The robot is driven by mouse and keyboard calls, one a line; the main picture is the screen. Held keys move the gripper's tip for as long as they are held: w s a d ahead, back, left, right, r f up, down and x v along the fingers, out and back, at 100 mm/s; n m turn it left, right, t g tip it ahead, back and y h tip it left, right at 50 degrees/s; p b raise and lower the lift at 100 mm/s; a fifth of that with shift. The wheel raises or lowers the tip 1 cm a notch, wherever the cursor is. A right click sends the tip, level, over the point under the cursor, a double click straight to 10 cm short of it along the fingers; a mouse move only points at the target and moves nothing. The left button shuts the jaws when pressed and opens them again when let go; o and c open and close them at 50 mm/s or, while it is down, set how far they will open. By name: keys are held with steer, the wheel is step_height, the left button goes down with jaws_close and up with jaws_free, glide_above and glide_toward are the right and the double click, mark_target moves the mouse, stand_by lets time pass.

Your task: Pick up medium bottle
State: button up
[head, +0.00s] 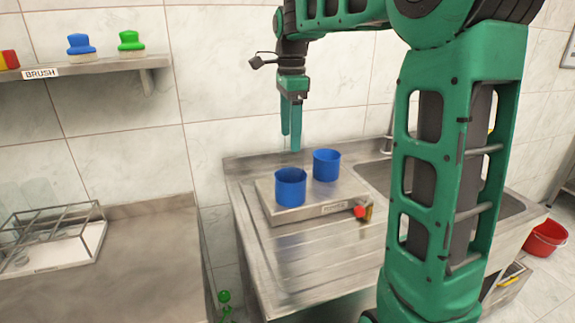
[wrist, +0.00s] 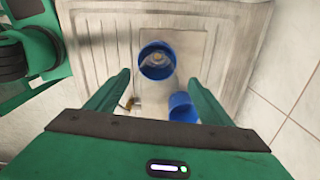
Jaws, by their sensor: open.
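No bottle is clearly labelled as medium. A small item with a red end (head: 362,211) lies beside the front right of the platform; it shows partly as a brownish piece by a finger in the wrist view (wrist: 129,103). One blue cup (head: 290,187) stands on the platform, and a small round tan thing shows inside it in the wrist view (wrist: 157,57). A second blue cup (head: 326,165) stands behind it to the right. My gripper (head: 291,142) is open and empty, pointing down above the front cup.
A metal platform (head: 316,208) sits on the sink counter (head: 270,265). The sink basin (head: 370,176) is to the right, partly behind my arm. A wire rack (head: 55,235) with clear glassware stands at left. Brushes sit on the wall shelf (head: 110,64). A red bucket (head: 546,238) is at far right.

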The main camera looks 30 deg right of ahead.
steer(key=f, duration=0.5)
steer(key=shift+s+d+f, duration=0.1)
steer(key=shift+s+f, duration=0.2)
steer(key=shift+f, duration=0.1)
steer(key=c, duration=1.1)
steer(key=shift+r, duration=0.1)
step_height(320, 180, up, 13)
step_height(320, 180, up, 11)
stand_by(0.3)
